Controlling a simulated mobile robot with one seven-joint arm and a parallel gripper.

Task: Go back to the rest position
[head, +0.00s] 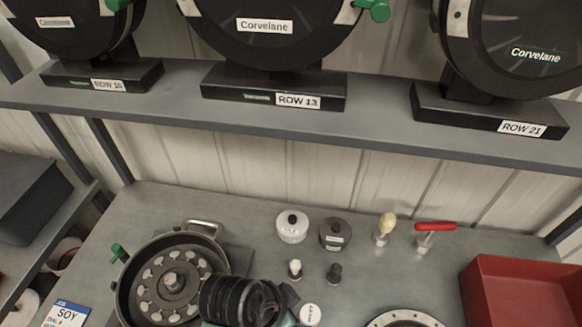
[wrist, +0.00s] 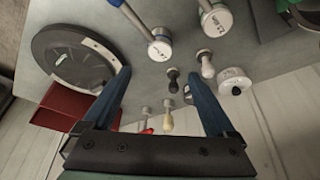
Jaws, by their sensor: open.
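My gripper (wrist: 160,70) shows in the wrist view with its two blue fingers spread wide apart. It is open, and nothing is held between the fingers. Beyond the fingers, the grey bench top (wrist: 140,30) and several small tools stand at a distance. In the head view, dark ribbed links of my arm reach over the bench top (head: 370,285) at the bottom middle. The fingertips cannot be made out clearly there.
An open seed meter housing (head: 125,290) stands left on the bench. A white jar (head: 292,227), a dark jar (head: 335,234), a brush (head: 385,228) and a red-handled tool (head: 434,227) stand at the back. A red bin (head: 520,290) is at right. A shelf (head: 380,135) holds several meters above.

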